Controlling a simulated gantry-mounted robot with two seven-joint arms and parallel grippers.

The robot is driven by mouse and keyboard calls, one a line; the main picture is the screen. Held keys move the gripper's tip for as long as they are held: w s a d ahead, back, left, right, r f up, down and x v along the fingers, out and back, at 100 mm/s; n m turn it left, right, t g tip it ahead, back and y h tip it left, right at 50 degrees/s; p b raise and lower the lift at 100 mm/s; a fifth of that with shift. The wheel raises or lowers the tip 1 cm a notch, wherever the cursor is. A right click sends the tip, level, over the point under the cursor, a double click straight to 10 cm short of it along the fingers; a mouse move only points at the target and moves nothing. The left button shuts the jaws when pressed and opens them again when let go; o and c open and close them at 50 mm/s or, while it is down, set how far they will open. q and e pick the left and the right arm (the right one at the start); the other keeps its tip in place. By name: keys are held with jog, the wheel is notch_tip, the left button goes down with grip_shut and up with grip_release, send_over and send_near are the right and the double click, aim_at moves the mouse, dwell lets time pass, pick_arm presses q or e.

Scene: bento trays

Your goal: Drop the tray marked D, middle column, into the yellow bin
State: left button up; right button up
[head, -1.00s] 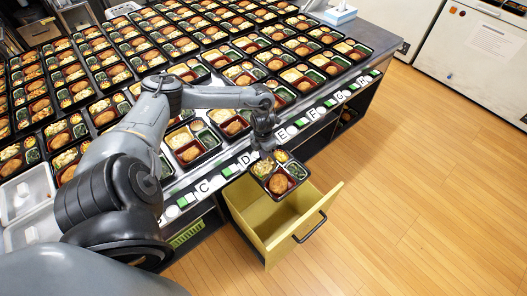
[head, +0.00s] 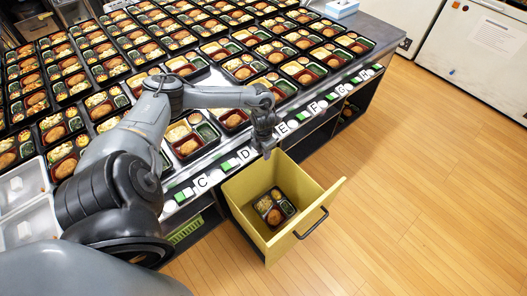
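A black bento tray (head: 274,207) with several compartments of food lies inside the yellow bin (head: 316,206), at its bottom. The bin is an open drawer-like box below the table's front edge, with a dark handle on its near right side. My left gripper (head: 266,154) is above the bin's back edge, near the label D (head: 245,153), and holds nothing. Its fingers are small and dark, pointing down, and whether they are parted is hard to tell. My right gripper is not in view.
Rows of other bento trays (head: 189,141) cover the table, close to my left arm. Letter labels run along the table's front edge. White empty trays (head: 28,184) lie at the left. The wooden floor (head: 420,200) at the right is clear.

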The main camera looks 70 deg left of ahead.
pick_arm(q)
notch_tip(320, 180, up, 11)
jog(key=p, duration=0.1)
dwell(0.7)
jog(key=shift+f, duration=0.15)
dwell(0.5)
